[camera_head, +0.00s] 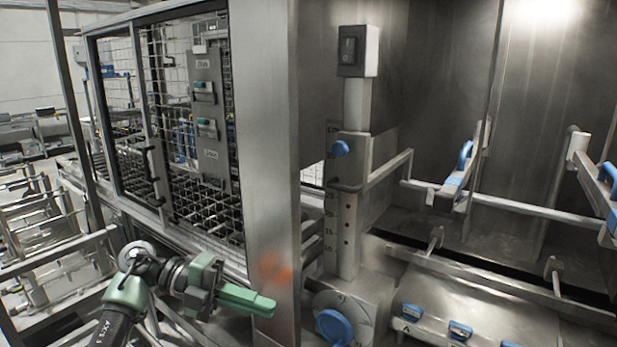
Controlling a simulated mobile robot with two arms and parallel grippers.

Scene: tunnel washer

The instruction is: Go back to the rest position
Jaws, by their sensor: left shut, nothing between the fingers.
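My left gripper (246,299) has green fingers and comes in from the lower left. It is shut with nothing between its fingers. It points right, in front of the lower part of a broad steel post (264,150). An orange-red smudge shows on the post just above the fingertips. I cannot tell whether the fingers touch the post. My right gripper is not in view.
A mesh-panelled cage door (152,180) stands behind the arm. Right of the post is a scaled steel column (344,215) with a black switch box (357,50) and a blue knob (333,327). Rails with blue clamps (465,155) fill the right. Metal racks (50,230) stand at the left.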

